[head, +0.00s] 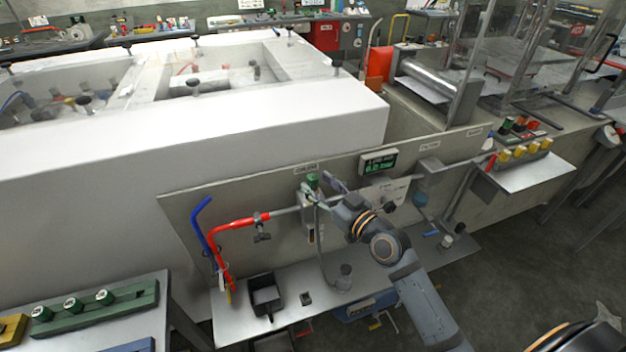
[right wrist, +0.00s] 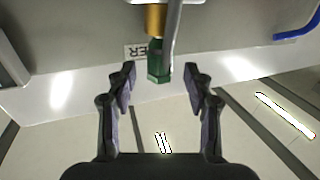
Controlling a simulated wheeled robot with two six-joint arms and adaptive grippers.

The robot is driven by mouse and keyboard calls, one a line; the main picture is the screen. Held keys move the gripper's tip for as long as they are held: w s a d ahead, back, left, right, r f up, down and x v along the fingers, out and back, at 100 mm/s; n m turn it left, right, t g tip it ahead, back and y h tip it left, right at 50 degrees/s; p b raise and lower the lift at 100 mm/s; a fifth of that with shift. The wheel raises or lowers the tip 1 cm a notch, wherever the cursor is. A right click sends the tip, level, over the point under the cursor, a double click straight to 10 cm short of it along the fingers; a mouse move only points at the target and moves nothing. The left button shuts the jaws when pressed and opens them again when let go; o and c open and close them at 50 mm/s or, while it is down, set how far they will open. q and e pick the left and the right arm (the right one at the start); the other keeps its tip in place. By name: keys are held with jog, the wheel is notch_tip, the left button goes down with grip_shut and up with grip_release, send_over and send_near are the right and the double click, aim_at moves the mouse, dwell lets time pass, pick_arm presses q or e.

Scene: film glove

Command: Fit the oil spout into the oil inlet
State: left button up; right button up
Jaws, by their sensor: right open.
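My right gripper (head: 322,188) is at the upright panel. It is open, and both fingers show apart in the right wrist view (right wrist: 158,80). A green hexagonal fitting (right wrist: 157,62) with a brass section is just beyond the fingertips, roughly between them, with no visible contact. The fitting's green top also shows in the head view (head: 313,179), above a grey box on the panel. A thin grey tube (right wrist: 173,40) passes beside the fitting. I cannot tell which part is the oil spout and which is the oil inlet. My left gripper is out of view.
A red pipe (head: 235,226) and a blue hooked handle (head: 196,215) are left of the box. A black bin (head: 265,295) stands on the shelf below. A green-lit display (head: 377,162) is on the panel. A white shelf (head: 530,172) with yellow pieces juts out at right.

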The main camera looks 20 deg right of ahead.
aim_at(316, 183)
jog(key=shift+v, duration=2.25)
